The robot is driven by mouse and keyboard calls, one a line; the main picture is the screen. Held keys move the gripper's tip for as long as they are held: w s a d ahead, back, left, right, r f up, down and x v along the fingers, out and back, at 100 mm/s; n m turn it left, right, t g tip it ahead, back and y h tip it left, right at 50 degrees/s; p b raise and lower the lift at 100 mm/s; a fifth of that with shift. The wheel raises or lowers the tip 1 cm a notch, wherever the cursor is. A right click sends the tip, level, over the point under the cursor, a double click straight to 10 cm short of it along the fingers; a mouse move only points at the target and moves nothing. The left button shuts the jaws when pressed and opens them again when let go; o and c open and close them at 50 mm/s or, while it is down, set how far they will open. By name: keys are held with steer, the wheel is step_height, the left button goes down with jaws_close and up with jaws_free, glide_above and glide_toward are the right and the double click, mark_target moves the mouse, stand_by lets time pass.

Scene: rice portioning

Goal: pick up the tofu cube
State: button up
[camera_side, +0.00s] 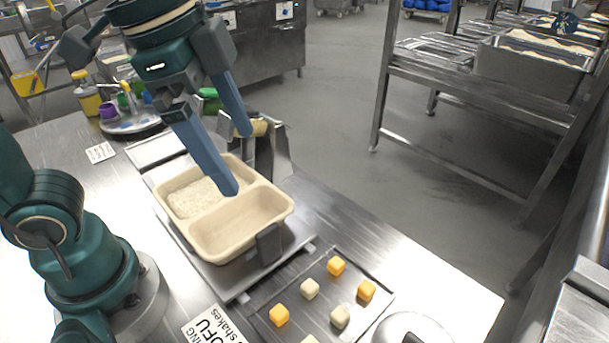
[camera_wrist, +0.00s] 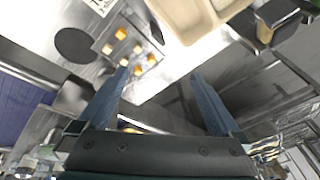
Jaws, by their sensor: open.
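Pale cream tofu-like cubes lie on a flat metal tray (camera_side: 262,322) at the front. One pale cube (camera_side: 310,288) is at the middle left, another pale cube (camera_side: 340,317) is nearer the front, and a third is partly cut off by the bottom edge. Three orange cubes lie among them, including one at the back (camera_side: 336,265). My gripper (camera_side: 240,163) is open and empty, with blue fingers above the beige two-compartment container (camera_side: 281,218), well away from the cubes. In the wrist view, the cubes' tray (camera_wrist: 104,32) shows beyond the left fingertip.
The container's left compartment holds white rice (camera_side: 195,197); its right compartment looks empty. It sits on a metal platform (camera_side: 228,285) with dark upright blocks. A round metal lid-like object (camera_side: 412,328) stands right of the cubes. A printed sign (camera_side: 212,328) lies at the front. Bottles stand at back left.

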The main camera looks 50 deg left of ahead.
steer(key=s+a+f+n+t, duration=0.2)
steer(key=a+f+n, duration=0.3)
steer(key=n, duration=0.3)
steer(key=shift+s+a+f+y, duration=0.2)
steer(key=shift+s+f+y, duration=0.2)
steer(key=shift+s+f, duration=0.2)
steer(key=shift+w+f+n+t, duration=0.1)
steer(key=shift+f+n+t, duration=0.2)
steer(key=shift+n, duration=0.3)
steer(key=c, duration=0.4)
steer(key=shift+w+r, duration=0.15)
steer(key=shift+r, duration=0.05)
steer(key=c, duration=0.5)
